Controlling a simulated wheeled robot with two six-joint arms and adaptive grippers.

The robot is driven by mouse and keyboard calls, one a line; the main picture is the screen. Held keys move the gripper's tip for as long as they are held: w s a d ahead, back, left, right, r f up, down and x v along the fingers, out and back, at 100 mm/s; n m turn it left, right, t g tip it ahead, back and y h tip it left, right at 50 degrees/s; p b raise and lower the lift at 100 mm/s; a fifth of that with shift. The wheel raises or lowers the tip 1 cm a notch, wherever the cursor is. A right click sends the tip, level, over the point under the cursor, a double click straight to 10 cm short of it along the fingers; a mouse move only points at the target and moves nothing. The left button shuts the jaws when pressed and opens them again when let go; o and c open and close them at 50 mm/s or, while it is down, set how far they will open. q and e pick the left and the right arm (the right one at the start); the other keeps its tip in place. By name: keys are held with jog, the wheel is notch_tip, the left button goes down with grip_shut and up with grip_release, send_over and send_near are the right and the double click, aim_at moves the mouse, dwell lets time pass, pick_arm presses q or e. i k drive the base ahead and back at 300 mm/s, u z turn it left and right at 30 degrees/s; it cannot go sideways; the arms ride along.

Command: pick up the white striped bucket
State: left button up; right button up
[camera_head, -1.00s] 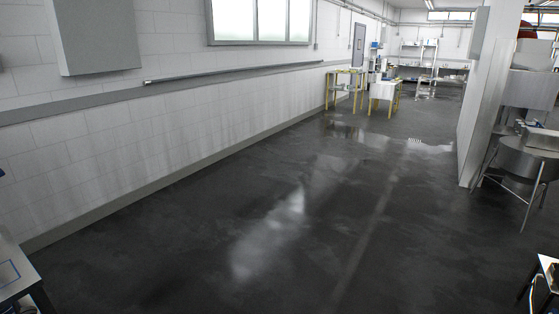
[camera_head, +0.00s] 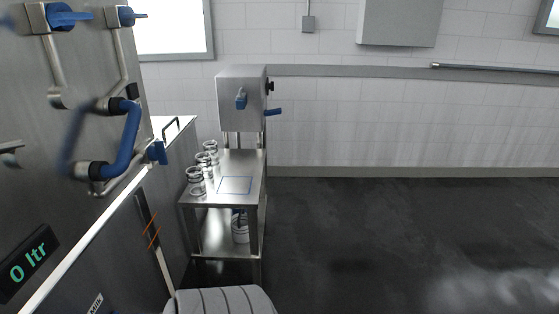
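A rounded white thing with dark stripes (camera_head: 222,300) shows at the bottom edge, left of the middle. Only its top is in view, and I cannot tell for sure whether it is the striped bucket. A small whitish container (camera_head: 240,230) stands on the lower shelf of the steel table, with something dark blue in or behind it. It is too small to make out stripes. Neither of my grippers is in view.
A large steel vat with blue handles and a "0 ltr" display (camera_head: 32,262) fills the left. A steel table (camera_head: 226,195) behind carries several clear jars and a grey machine (camera_head: 240,98). Dark wet floor (camera_head: 400,250) on the right is clear.

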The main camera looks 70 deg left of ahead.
aim_at(239, 221)
jog(key=u, duration=1.3)
jog(key=i, duration=2.85)
jog(key=u, duration=2.5)
